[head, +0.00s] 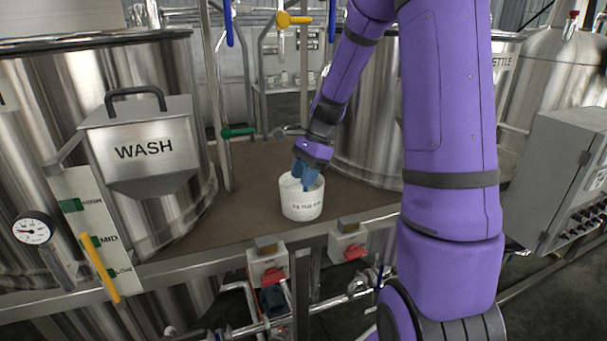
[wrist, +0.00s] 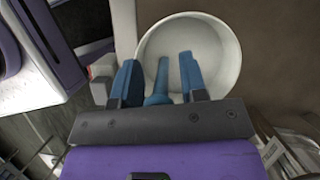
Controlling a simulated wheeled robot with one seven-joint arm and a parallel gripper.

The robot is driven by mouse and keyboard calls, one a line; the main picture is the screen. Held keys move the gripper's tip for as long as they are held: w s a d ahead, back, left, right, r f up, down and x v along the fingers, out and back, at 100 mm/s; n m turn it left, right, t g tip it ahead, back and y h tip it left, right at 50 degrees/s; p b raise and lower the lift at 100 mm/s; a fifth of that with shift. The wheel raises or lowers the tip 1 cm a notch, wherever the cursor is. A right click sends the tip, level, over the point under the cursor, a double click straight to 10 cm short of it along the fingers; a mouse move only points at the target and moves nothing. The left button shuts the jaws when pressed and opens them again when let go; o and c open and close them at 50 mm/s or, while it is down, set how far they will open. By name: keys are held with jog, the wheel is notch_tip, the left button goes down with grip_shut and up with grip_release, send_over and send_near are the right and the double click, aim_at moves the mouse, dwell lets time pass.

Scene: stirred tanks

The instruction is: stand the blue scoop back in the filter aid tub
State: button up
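The white filter aid tub (head: 301,208) stands upright on the brown deck, with printing on its front. In the wrist view its round mouth (wrist: 230,52) is ahead of my gripper (wrist: 160,64). The two blue fingers are apart, over the tub's mouth. The blue scoop (wrist: 158,84) shows between the fingers, with a narrow gap on each side. Its far end reaches over the tub's pale inside; whether it rests on the bottom I cannot tell. In the head view my gripper (head: 306,178) points down into the tub and hides most of the scoop.
A steel WASH tank (head: 145,150) with a sight gauge stands to the left, and another steel tank (head: 370,110) behind right. Red-handled switch boxes (head: 348,243) are on the deck's front edge. The deck left of the tub is clear.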

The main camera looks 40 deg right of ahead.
jog(key=w+v, duration=0.1)
jog(key=v, duration=1.1)
jog(key=s+a+r+n+t+h, duration=0.25)
jog(key=s+a+r+n, duration=0.45)
jog(key=s+a+n, duration=0.4)
jog(key=s+a+n+t+h, duration=0.1)
jog(key=s+a+n, duration=0.2)
jog(key=s, duration=0.3)
jog(key=s+a+n+t+h, duration=0.1)
jog(key=s+a+n, duration=0.2)
jog(key=s+n, duration=0.2)
jog(key=shift+s+r, duration=0.2)
jog(key=shift+s, duration=0.8)
